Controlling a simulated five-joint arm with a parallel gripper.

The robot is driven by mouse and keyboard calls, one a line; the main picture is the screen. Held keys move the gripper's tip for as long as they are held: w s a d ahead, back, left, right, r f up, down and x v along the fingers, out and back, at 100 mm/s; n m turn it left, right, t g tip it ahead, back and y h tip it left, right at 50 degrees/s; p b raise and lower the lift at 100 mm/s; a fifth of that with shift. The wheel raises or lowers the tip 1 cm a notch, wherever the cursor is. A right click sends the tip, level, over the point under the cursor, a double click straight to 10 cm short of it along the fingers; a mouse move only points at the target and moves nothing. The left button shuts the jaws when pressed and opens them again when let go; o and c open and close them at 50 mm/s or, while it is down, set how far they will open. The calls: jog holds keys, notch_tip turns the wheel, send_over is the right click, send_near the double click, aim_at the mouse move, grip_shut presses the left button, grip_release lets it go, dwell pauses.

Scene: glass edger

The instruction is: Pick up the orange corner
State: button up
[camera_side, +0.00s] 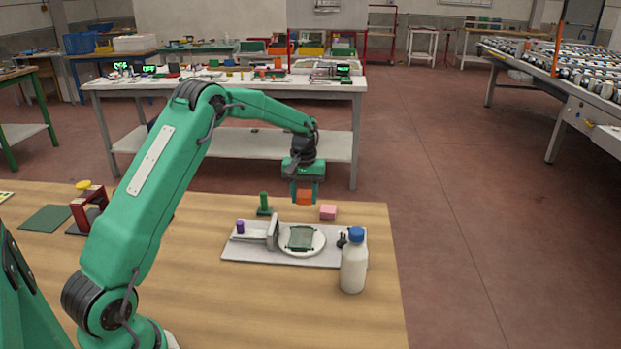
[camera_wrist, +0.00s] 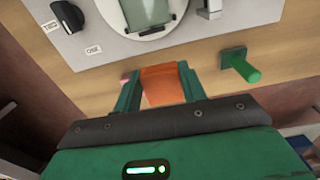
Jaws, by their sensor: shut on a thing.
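The orange corner (camera_side: 304,196) is an orange block between the two green fingers of my gripper (camera_side: 304,190). In the side view it is held in the air, above the back part of the wooden table. In the wrist view the orange corner (camera_wrist: 163,85) fills the space between the fingertips of my gripper (camera_wrist: 160,84), which are shut on it.
A grey plate (camera_side: 240,255) carries a white disc with a green glass piece (camera_side: 301,238). A white bottle with a blue cap (camera_side: 354,262) stands at its front right. A pink block (camera_side: 328,212) and a green peg (camera_side: 264,204) stand behind the plate. A red stand (camera_side: 88,210) is at left.

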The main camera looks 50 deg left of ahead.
jog(key=d+r, duration=0.3)
jog(key=d, duration=0.3)
jog(key=shift+s+r, duration=0.35)
jog(key=shift+s, duration=0.05)
jog(key=shift+d, duration=0.1)
